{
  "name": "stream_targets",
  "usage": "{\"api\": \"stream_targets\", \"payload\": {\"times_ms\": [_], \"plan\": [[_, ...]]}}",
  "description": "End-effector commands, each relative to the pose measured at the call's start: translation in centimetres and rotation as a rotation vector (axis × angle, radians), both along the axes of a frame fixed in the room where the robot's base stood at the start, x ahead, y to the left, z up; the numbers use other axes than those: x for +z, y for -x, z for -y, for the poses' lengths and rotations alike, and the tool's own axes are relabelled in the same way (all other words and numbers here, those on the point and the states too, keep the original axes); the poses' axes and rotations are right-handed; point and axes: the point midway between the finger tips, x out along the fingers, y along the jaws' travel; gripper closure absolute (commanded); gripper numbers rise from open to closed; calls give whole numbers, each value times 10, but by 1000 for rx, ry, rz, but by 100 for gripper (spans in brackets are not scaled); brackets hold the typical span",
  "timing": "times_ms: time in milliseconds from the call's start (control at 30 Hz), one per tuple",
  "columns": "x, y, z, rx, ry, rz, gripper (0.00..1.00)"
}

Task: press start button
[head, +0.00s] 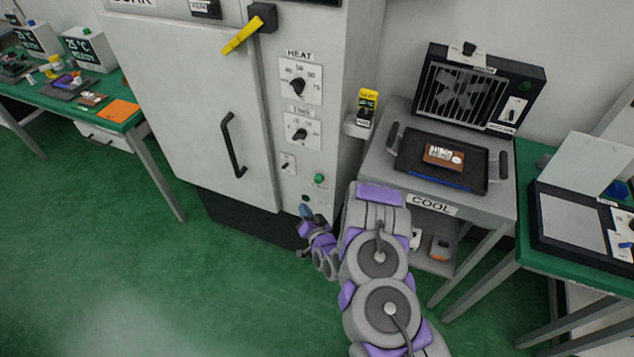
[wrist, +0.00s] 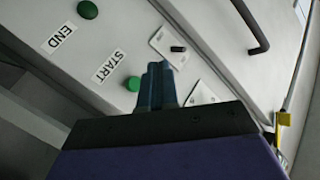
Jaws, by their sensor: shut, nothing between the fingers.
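The START button is a small green round button (wrist: 133,83) beside its START label (wrist: 112,67) in the wrist view. It sits on the oven's pale control panel; the upper green button (head: 319,179) in the head view appears to be the same one. My gripper (wrist: 157,68) is shut and empty, its fingertips pointing toward the panel. In the wrist view the fingers appear just right of the START button; contact cannot be told. In the head view my gripper (head: 306,212) shows low in front of the panel, below the green buttons.
A second green button (wrist: 88,10) is by the END label (wrist: 63,38). A toggle switch (head: 287,163), TIMER knob (head: 299,134) and HEAT knob (head: 297,87) are higher on the panel. The oven door handle (head: 233,145) is left. The COOL table (head: 386,171) stands right.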

Motion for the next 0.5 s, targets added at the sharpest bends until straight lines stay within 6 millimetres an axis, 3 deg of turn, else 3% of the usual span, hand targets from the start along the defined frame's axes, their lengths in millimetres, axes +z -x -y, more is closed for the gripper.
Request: {"api": "stream_targets", "payload": {"times_ms": [167, 500], "plan": [[-1, -10, 4, 0, 1, 1, 100], [-1, -51, 19, 0, 1, 5, 100]]}}
